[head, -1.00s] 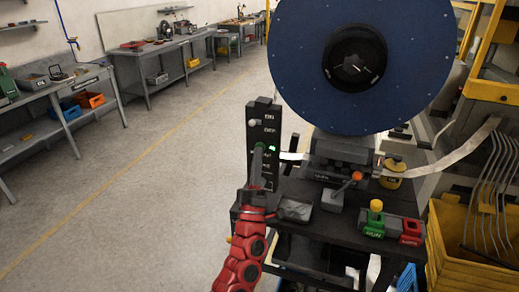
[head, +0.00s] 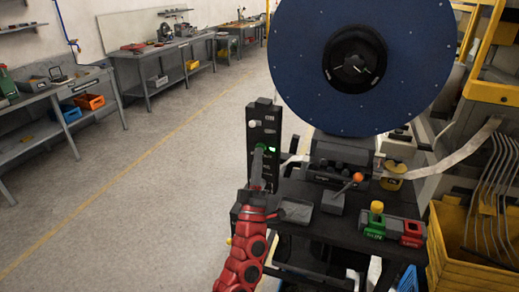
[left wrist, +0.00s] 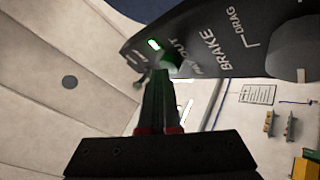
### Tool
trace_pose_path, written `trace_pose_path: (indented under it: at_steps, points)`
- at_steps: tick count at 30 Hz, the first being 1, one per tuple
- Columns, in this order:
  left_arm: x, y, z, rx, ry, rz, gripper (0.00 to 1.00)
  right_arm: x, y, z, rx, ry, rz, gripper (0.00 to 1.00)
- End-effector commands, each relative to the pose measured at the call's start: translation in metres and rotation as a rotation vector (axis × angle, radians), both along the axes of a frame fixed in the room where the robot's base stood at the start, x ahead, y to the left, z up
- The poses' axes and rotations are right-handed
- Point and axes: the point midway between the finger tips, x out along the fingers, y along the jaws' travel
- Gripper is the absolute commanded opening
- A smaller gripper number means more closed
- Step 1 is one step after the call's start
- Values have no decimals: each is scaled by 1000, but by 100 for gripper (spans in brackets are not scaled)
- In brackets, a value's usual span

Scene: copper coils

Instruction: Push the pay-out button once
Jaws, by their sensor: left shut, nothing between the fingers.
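The dark upright control panel (head: 265,118) stands at the left end of the machine's table. In the left wrist view the panel (left wrist: 215,45) carries the words PAYOUT, BRAKE and DRAG. The pay-out button (left wrist: 173,60) is green, beside the word PAYOUT, with a lit green lamp (left wrist: 154,44) near it. My left gripper (head: 259,150) is shut and empty, its fingers up against the panel's front. In the left wrist view its fingertips (left wrist: 159,73) are at the button and partly cover it; I cannot tell whether they touch. My right gripper is not seen.
A large blue reel (head: 310,90) stands above and behind the table. An orange-knobbed lever (head: 357,178) and a green and red button box (head: 393,230) lie to the right. A yellow crate (head: 470,250) stands at far right. The floor at left is clear.

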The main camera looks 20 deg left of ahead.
Motion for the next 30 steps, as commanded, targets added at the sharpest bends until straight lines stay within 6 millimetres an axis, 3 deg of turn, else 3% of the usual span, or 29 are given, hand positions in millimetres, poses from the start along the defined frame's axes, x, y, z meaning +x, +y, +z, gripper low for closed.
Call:
trace_pose_path:
  at_steps: [8, 20, 30]
  points:
    - [-13, 1, 0, 0, 2, 1, 0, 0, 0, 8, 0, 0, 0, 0]
    - [-17, 1, 0, 0, 1, 1, 0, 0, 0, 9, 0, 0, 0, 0]
    - [-46, 2, 0, 0, 2, 1, 0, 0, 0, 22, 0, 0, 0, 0]
